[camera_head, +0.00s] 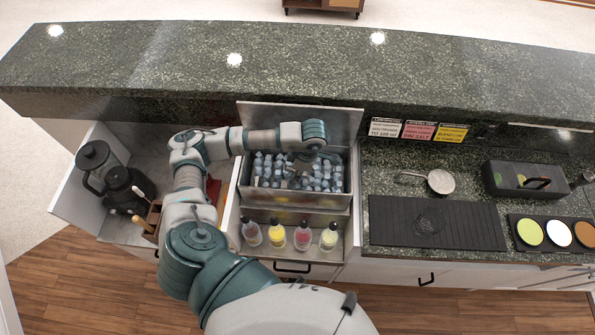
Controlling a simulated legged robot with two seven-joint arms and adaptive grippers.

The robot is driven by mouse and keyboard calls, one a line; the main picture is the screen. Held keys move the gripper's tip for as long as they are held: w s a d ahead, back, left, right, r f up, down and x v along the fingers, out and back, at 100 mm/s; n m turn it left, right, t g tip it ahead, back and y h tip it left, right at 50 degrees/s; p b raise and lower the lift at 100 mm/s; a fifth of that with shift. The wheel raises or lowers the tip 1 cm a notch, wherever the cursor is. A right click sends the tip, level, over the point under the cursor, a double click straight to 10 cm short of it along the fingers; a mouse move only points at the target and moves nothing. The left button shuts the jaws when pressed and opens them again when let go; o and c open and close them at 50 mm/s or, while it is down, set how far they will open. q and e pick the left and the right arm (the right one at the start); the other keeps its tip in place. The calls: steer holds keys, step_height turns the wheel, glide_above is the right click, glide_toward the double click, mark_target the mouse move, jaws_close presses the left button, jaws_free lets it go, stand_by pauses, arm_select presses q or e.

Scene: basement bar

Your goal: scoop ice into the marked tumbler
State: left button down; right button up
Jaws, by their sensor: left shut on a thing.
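My left gripper (304,158) is at the back of the open ice bin (295,199), low over the ice (275,172). It is shut on the scoop, which the gripper and my arm hide almost wholly; whether it holds ice cannot be told. The ice lies as a heap of bluish-grey cubes. A clear glass shape, perhaps the tumbler (428,222), shows faintly on the black ribbed mat (390,234) right of the bin. No mark on it can be made out. My right gripper is out of view.
Several capped bottles (303,236) stand in the rack before the bin. A strainer (440,181) lies behind the mat. A black box (520,178) and a tray of coloured rounds (557,236) are at the right. Dark jugs (98,165) stand left. A raised granite counter (200,70) runs behind.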

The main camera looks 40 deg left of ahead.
arm_select(q)
steer(key=shift+d+r, duration=0.15)
steer(key=shift+d, duration=0.25)
steer(key=r, duration=0.1)
steer(key=r+t+h, duration=0.1)
steer(key=r, duration=0.1)
steer(key=r+h, duration=0.1)
steer(key=r, duration=0.1)
steer(key=shift+a+p, duration=0.3)
steer(key=shift+a, duration=0.05)
steer(key=shift+d+r+t+h+b, duration=0.2)
steer(key=shift+r+t+h, duration=0.35)
steer(key=shift+r, duration=0.65)
steer(key=shift+d+r+t+h+b, duration=0.1)
steer(key=shift+r+t+h+b, duration=0.2)
steer(key=shift+r+h, duration=0.6)
steer(key=shift+a+r, duration=0.1)
steer(key=shift+r, duration=0.25)
